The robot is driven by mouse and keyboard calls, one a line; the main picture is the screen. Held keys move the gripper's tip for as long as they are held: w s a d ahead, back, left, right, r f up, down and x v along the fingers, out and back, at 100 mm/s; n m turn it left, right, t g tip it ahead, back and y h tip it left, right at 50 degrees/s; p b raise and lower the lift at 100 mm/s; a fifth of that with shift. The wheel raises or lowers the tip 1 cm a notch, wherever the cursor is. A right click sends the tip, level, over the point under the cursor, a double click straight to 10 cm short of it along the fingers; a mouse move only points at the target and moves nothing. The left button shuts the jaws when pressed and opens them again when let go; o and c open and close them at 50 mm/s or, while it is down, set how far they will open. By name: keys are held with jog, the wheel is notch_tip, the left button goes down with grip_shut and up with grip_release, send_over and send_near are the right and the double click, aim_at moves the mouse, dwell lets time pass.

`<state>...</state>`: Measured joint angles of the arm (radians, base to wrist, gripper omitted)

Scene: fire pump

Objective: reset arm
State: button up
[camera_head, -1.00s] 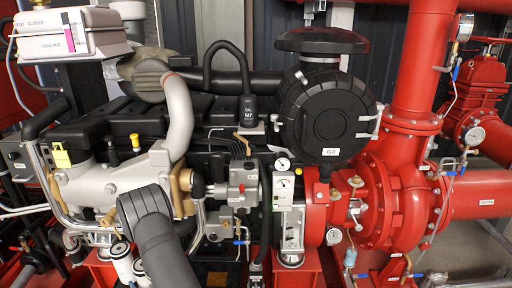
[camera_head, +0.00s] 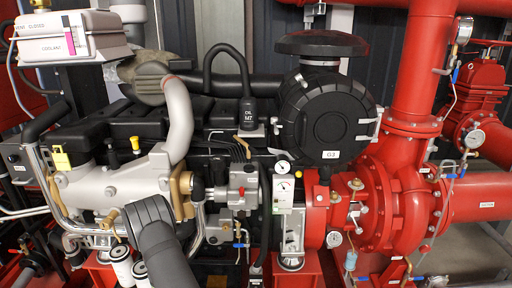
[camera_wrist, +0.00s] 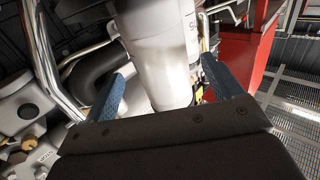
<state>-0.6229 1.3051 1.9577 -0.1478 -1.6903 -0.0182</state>
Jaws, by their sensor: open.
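My gripper (camera_wrist: 165,90) shows in the wrist view with its two blue fingers spread apart. A white cylinder (camera_wrist: 158,45) stands in the gap between the fingers as seen from the wrist. I cannot tell how deep it lies between them, and I see no grip on it. My gripper is not visible in the head view.
A round black housing (camera_head: 325,120) and a red pump (camera_head: 400,205) stand to the right. Metal grating (camera_wrist: 285,115) shows in the wrist view.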

jog(key=v, duration=0.8)
jog(key=x, duration=1.2)
jog(key=shift+w+a+f, duration=0.1)
jog(key=shift+a, duration=0.05)
jog(key=r, duration=0.2)
jog(key=d+r, duration=0.1)
jog(key=r, duration=0.1)
jog(key=shift+r, duration=0.35)
jog(key=shift+o, duration=0.2)
jog(key=shift+o, duration=1.4)
jog(key=shift+d, duration=0.1)
